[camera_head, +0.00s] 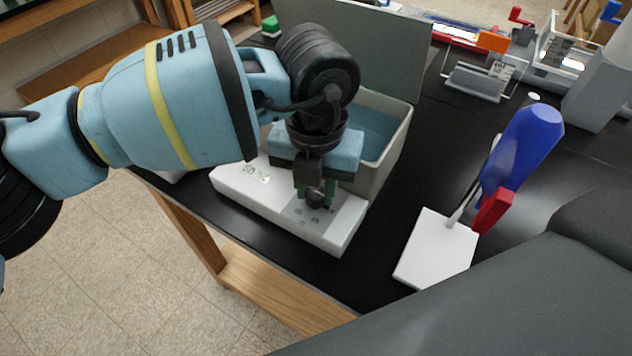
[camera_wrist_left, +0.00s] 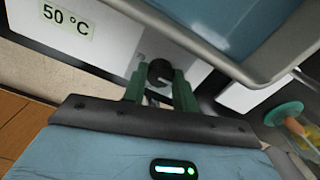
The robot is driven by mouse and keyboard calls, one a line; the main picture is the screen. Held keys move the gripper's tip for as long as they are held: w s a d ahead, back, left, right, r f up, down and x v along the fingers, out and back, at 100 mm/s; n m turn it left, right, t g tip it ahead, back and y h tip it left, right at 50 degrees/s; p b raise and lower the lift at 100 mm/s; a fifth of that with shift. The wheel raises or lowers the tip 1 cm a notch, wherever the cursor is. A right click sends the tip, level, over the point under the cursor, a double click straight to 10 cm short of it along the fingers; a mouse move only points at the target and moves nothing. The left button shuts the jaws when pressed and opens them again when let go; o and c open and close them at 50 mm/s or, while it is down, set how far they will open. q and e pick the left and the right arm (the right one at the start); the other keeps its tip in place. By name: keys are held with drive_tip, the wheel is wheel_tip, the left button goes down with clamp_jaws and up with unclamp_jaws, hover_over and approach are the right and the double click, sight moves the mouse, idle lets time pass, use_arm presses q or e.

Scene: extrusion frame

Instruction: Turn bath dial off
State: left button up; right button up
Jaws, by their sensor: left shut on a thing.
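The bath is a grey box with blue water (camera_head: 380,135) and a white front panel (camera_head: 235,190) at the table's front edge. The panel carries a display reading 50 °C (camera_wrist_left: 67,18). A black round dial (camera_wrist_left: 159,73) sits on the panel, right of the display. My left gripper (camera_head: 316,196) comes down from above at the panel's right part. Its green fingers (camera_wrist_left: 158,90) are shut on the dial, one on each side. In the head view the fingers partly hide the dial. My right gripper is not in view.
A blue-handled tool (camera_head: 525,145) with a red part stands on a white square base (camera_head: 437,250) to the right. A metal rack (camera_head: 478,80) and other gear stand at the back right. Black tabletop (camera_head: 420,180) lies bare between bath and tool.

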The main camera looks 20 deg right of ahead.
sight(316, 192)
use_arm(q)
drive_tip(key=o, duration=1)
drive_tip(key=shift+r, duration=3.95)
drive_tip(key=shift+f, duration=0.1)
